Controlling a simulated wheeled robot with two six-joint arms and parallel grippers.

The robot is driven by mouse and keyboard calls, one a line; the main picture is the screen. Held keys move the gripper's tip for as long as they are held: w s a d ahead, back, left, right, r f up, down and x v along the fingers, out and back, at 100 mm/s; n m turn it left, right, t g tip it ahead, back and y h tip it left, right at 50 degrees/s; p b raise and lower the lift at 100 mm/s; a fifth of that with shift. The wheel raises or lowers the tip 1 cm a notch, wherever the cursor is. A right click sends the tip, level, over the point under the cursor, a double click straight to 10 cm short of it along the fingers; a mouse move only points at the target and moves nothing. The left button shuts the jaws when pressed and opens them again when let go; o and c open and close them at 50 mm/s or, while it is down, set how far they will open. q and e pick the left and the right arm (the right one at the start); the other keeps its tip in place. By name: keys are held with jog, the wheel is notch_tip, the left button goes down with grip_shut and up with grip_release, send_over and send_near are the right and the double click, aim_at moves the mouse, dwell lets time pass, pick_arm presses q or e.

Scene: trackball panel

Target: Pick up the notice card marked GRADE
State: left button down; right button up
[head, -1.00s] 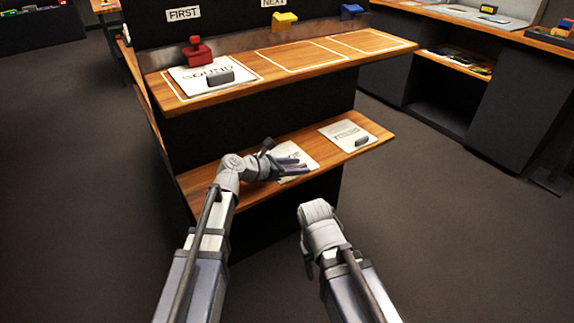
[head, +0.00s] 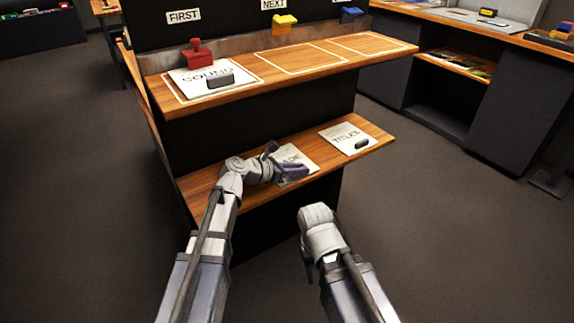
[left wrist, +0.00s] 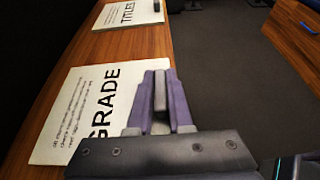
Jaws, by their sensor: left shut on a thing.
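The GRADE notice card (head: 302,160) is a white sheet lying on the lower wooden shelf. In the left wrist view the card (left wrist: 78,102) shows its large GRADE lettering and smaller lines of print. My left gripper (head: 293,171) is at the card's near edge, with its purple fingers shut on a dark grip on the card. In the left wrist view the fingers (left wrist: 159,100) hide most of that grip. The card still appears to lie on the shelf. My right gripper is not visible; only my right arm shows in the head view.
The TITLES card (head: 347,138) with a dark grip lies to the right on the lower shelf (head: 225,195). On the upper shelf, the SOUND card (head: 190,79) lies in the left outlined space; two other outlined spaces are empty. Red, yellow and blue clips stand behind.

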pick_arm(q)
jog(key=shift+r, duration=0.1)
dwell(0.3)
notch_tip(320, 180, up, 10)
jog(key=p, duration=1)
